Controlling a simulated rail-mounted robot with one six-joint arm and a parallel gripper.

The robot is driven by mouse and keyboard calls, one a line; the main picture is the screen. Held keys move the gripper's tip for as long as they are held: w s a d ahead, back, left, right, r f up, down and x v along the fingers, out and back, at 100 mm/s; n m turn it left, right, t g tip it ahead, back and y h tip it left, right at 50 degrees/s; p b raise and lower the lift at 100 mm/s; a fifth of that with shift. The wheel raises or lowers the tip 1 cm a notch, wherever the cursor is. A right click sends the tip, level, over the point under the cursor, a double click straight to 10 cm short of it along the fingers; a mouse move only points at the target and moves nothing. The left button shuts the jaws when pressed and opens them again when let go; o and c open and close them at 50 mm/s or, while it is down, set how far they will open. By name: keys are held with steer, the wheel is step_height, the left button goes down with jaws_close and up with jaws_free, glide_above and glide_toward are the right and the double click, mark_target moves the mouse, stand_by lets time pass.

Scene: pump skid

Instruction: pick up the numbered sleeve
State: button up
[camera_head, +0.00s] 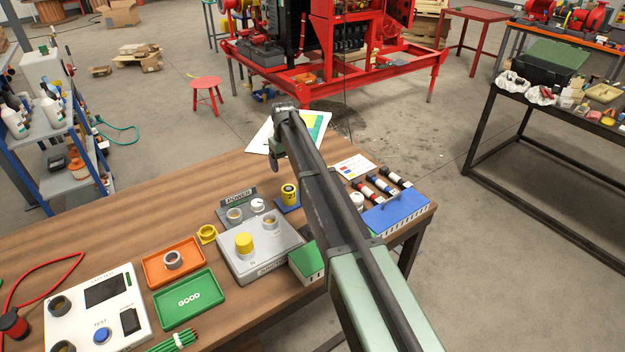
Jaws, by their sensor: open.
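A yellow sleeve with a dark number on it (289,194) stands upright on a small blue base on the wooden workbench, right of the POWER sign. My arm reaches over the bench from the lower right. My gripper (272,164) hangs at the arm's far end, above and slightly left of the yellow sleeve in the picture. It is open, with nothing seen between the fingers, and is apart from the sleeve. The arm hides part of the bench just right of the sleeve.
A grey fixture box (262,262) with a yellow cap stands in front of the sleeve. An orange tray (160,277) holding a ring and a green GOOD tray (208,313) lie left. A blue rack (402,213) and several markers lie right. The bench's back left is clear.

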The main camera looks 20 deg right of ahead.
mark_target(287, 187)
steer(key=f+b, duration=1.1)
steer(key=shift+s+a+f, duration=0.1)
steer(key=shift+s+a, duration=0.15)
steer(key=shift+s, duration=0.15)
steer(key=shift+r, duration=0.25)
steer(key=c, duration=0.8)
